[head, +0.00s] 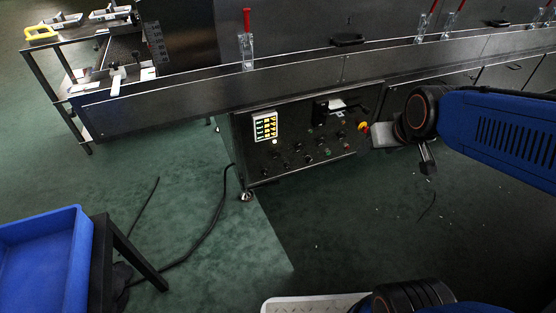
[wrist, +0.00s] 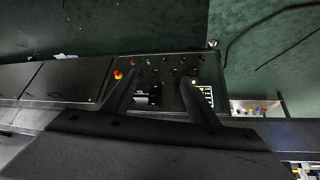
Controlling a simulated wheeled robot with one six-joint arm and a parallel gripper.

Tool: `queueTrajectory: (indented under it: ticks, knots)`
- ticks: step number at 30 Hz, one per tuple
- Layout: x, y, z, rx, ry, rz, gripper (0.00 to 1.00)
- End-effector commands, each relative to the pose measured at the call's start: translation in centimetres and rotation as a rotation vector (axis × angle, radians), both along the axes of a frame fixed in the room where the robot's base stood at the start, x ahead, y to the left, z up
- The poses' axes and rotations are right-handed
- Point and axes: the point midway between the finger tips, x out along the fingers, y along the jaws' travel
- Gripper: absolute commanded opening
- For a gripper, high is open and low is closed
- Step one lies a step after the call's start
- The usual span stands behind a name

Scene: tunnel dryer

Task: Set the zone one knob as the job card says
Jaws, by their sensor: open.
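The control panel (head: 290,160) is a dark plate under the dryer's long bed, with small dark knobs (head: 308,158) and a few coloured buttons. Which knob is zone one is too small to read. A lit display (head: 265,126) sits at its upper left, and it shows in the wrist view (wrist: 207,97). A white card (head: 337,104) is at the panel's top; its writing is unreadable. My gripper (head: 412,152) is to the right of the panel in the head view, empty. In the wrist view, its spread fingers (wrist: 160,78) point toward the panel, apart from the knobs.
A red and yellow stop button (head: 364,127) is at the panel's right edge, close to my gripper. Red-handled clamps (head: 246,40) stand on the bed above. A blue bin (head: 45,262) on a dark stand is at lower left. A black cable (head: 205,240) lies on the green floor.

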Motion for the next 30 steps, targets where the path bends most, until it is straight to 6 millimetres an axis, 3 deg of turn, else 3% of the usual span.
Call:
queueTrajectory:
  ticks: [3, 15, 30]
  knots:
    - [3.7, 0.6, -1.2, -0.005, -0.037, 0.021, 0.54]
    - [14.5, 3.3, -5.6, -0.012, -0.184, 0.088, 0.54]
    - [24.7, 7.6, -13.2, -0.012, -0.371, 0.172, 0.54]
